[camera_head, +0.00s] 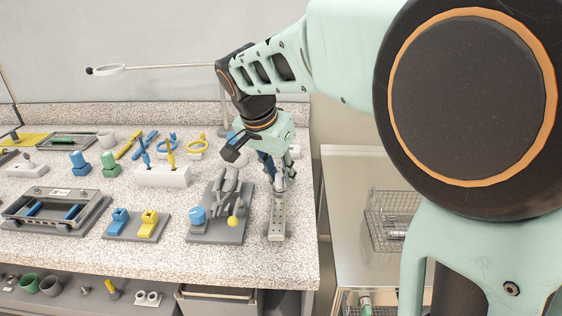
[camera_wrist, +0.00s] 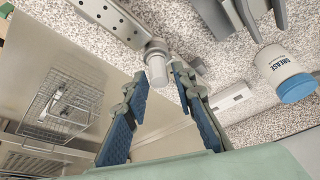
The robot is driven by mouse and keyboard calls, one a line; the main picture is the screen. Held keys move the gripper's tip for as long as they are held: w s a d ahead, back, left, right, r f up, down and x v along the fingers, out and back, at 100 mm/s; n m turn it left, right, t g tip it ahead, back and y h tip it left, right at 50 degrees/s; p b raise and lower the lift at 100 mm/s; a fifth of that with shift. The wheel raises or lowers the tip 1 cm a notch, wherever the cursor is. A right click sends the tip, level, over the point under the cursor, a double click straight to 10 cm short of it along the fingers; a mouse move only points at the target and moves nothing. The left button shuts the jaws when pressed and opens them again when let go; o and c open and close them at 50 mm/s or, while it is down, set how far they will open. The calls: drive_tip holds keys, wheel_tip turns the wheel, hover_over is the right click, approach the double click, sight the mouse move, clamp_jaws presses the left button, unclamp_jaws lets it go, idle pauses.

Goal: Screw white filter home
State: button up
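A pale grey-white cylinder (camera_wrist: 157,66), which looks like the white filter, sits at the end of a grey metal block (camera_wrist: 112,18) with a row of holes. In the head view the block (camera_head: 276,222) lies near the bench's right edge, and the cylinder (camera_head: 280,185) is partly covered by my fingers. My gripper (camera_head: 281,168) reaches down over it. In the wrist view my gripper (camera_wrist: 159,76) has its blue-padded fingers apart, with the cylinder between and just beyond the tips. Gaps show on both sides. How far the cylinder is screwed in cannot be told.
A white grease pot with a blue lid (camera_wrist: 285,75) and a dark stand (camera_head: 215,233) are left of the block. Several coloured tools and fixtures fill the bench further left. A wire basket (camera_head: 392,222) stands on the lower metal table to the right.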

drive_tip(key=n+y, duration=0.1)
drive_tip(key=n, duration=0.3)
drive_tip(key=shift+n+y+p, duration=0.3)
drive_tip(key=shift+n+y, duration=0.1)
drive_tip(key=shift+r+n+y+p, duration=0.1)
drive_tip(key=shift+n+y+p, duration=0.8)
drive_tip(key=shift+n, duration=1.2)
drive_tip(key=shift+a+n+p, duration=0.1)
drive_tip(key=shift+n+p, duration=0.2)
drive_tip(key=shift+n, duration=0.7)
drive_tip(key=shift+n+g+y, duration=0.3)
drive_tip(key=shift+n+y, duration=0.25)
drive_tip(key=shift+n, duration=0.7)
drive_tip(key=shift+n+g+y, duration=0.3)
drive_tip(key=shift+n+y, duration=0.25)
drive_tip(key=shift+n, duration=0.7)
drive_tip(key=shift+a+n+g+y, duration=0.15)
drive_tip(key=shift+n+g, duration=0.25)
drive_tip(key=shift+n, duration=0.75)
drive_tip(key=shift+d+n+g+y, duration=0.15)
drive_tip(key=shift+n+g, duration=0.25)
drive_tip(key=shift+n, duration=0.75)
drive_tip(key=shift+a, duration=0.1)
clamp_jaws()
